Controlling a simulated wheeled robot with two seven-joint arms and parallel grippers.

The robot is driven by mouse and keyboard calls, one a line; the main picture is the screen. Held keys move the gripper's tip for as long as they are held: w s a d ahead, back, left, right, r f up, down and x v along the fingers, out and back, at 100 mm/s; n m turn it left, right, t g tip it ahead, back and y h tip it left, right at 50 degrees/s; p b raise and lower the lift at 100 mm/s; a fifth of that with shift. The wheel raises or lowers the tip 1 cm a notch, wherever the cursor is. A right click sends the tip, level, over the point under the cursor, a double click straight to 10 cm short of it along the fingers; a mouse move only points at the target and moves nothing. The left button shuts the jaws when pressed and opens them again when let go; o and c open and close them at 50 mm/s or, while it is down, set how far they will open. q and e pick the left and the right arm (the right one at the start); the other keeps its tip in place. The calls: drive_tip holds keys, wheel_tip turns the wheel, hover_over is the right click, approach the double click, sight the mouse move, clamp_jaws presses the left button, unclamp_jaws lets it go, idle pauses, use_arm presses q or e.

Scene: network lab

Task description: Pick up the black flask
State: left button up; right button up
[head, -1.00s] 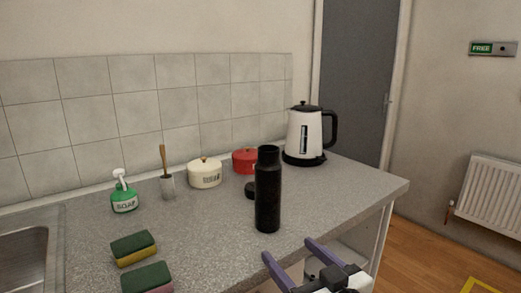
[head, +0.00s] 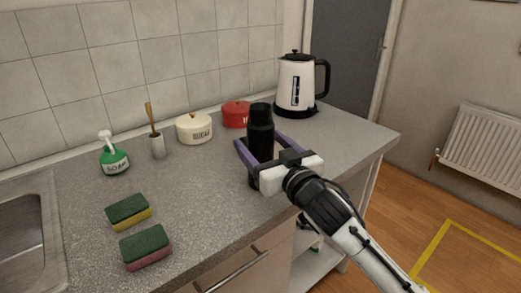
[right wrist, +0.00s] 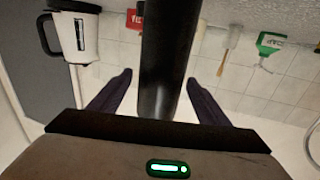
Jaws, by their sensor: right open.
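The black flask (head: 260,118) stands upright on the grey worktop, near its front edge. My right gripper (head: 258,141) is open, with its two purple fingers on either side of the flask. In the right wrist view, the flask (right wrist: 162,50) stands between the open fingers, with a gap to each finger. The gripper's body hides part of the flask's lower portion in the head view. My left gripper is not in view.
A white kettle (head: 297,84), a red pot (head: 236,115) and a cream pot (head: 194,129) stand behind the flask. Green soap (head: 115,160), a brush in a holder (head: 157,145) and two sponges (head: 146,247) are to the left. The worktop (head: 345,140) is clear to the right.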

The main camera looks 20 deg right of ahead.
drive_tip(key=shift+w, duration=0.35)
drive_tip(key=c, duration=1.2)
drive_tip(key=shift+c, duration=1.1)
drive_tip(key=shift+r, duration=0.2)
